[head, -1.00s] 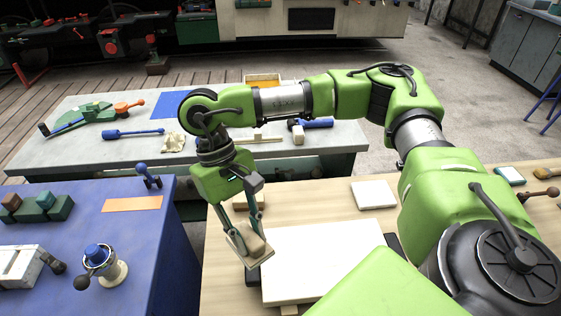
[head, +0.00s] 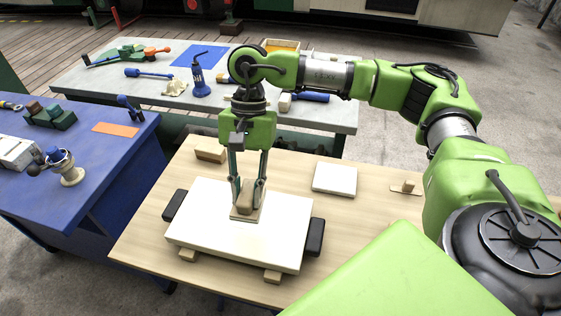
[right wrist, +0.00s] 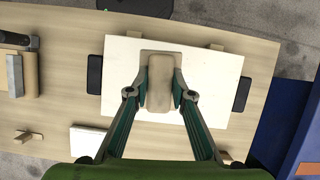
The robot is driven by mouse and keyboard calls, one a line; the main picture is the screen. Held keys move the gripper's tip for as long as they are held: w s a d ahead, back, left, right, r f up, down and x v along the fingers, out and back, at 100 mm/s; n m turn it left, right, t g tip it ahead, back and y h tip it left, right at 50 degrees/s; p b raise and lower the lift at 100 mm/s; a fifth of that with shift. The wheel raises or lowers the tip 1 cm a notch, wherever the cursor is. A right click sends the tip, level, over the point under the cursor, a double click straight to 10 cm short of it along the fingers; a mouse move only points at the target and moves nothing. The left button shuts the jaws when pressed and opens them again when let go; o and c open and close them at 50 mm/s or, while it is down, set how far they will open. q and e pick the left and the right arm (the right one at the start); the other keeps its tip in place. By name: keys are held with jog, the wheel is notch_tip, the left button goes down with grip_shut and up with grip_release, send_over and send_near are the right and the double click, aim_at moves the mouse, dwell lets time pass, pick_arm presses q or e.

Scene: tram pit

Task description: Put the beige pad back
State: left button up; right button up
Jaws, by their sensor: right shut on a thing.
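The beige pad is a flat, pale square plate (head: 234,216) with a tan block grip on top; it also shows in the right wrist view (right wrist: 147,57). My right gripper (head: 246,204) points down with its fingers shut on the sides of the tan block. The pad is over the middle of a white board (head: 283,240); I cannot tell whether it touches the board. In the right wrist view my right gripper (right wrist: 160,88) has a finger on each side of the block. My left gripper is not in view.
The board rests on wooden blocks (head: 272,276) on a wooden table (head: 145,240), between black pieces (head: 315,237). A small wood block (head: 210,153) and a white square slab (head: 334,179) stand behind it. A blue bench (head: 90,175) with tools is at left.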

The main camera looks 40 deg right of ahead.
pick_arm(q)
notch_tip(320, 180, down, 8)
jog(key=b, duration=0.6)
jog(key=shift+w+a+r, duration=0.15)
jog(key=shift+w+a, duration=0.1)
pick_arm(e)
jog(key=w+d+f+m+t, duration=0.2)
jog(key=w+m, duration=0.3)
jog(key=m, duration=0.4)
jog(key=w+d+f+m+t, duration=0.1)
jog(key=w+d+m+t, duration=0.3)
jog(key=m, duration=0.6)
jog(key=shift+w+d+f+t, duration=0.35)
jog(key=shift+w+d+t, duration=0.1)
jog(key=shift+w, duration=0.4)
